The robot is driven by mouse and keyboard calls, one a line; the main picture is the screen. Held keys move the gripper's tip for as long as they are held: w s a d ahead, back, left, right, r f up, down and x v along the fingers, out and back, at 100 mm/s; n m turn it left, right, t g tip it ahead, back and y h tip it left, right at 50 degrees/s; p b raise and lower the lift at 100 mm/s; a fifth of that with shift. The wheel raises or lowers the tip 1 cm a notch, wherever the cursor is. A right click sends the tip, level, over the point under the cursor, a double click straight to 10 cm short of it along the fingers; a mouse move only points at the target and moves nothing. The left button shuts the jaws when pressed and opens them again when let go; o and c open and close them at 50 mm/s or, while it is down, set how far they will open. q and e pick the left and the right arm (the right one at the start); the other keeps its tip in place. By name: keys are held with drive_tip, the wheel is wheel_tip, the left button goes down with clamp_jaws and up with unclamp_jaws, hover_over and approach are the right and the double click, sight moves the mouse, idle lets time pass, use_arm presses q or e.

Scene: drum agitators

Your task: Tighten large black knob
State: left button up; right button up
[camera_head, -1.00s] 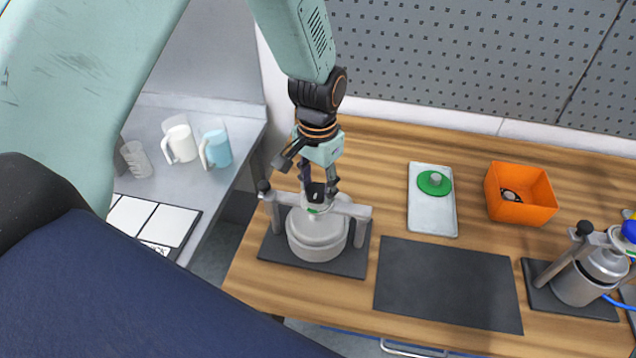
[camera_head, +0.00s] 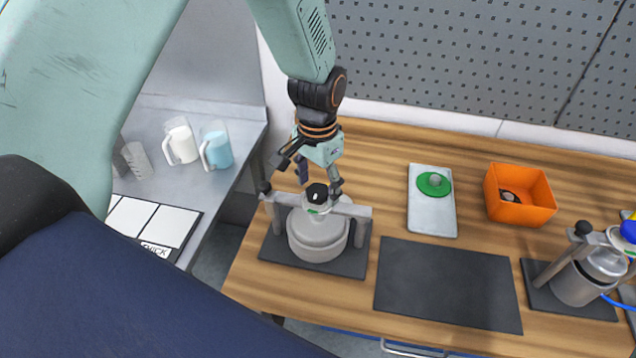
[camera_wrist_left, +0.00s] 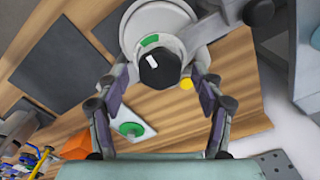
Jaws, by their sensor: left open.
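The large black knob (camera_head: 317,195) with a white mark sits on top of the clamp bar over the grey drum (camera_head: 318,236). In the left wrist view the knob (camera_wrist_left: 160,66) shows beyond the fingers, with a green patch beside it. My left gripper (camera_head: 319,182) is above the knob. Its fingers are spread wide in the left wrist view (camera_wrist_left: 160,92) and hold nothing. A smaller black knob (camera_head: 264,187) stands at the left end of the bar. My right gripper is not in view.
A white tray with a green disc (camera_head: 434,184) and an orange bin (camera_head: 520,193) lie to the right. A dark empty mat (camera_head: 448,284) is in front. A second agitator (camera_head: 582,275) stands at the far right.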

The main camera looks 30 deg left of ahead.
sight(318, 190)
use_arm(q)
drive_tip(key=shift+w+f, duration=0.1)
wheel_tip(318, 190, up, 12)
idle(0.6)
idle(0.4)
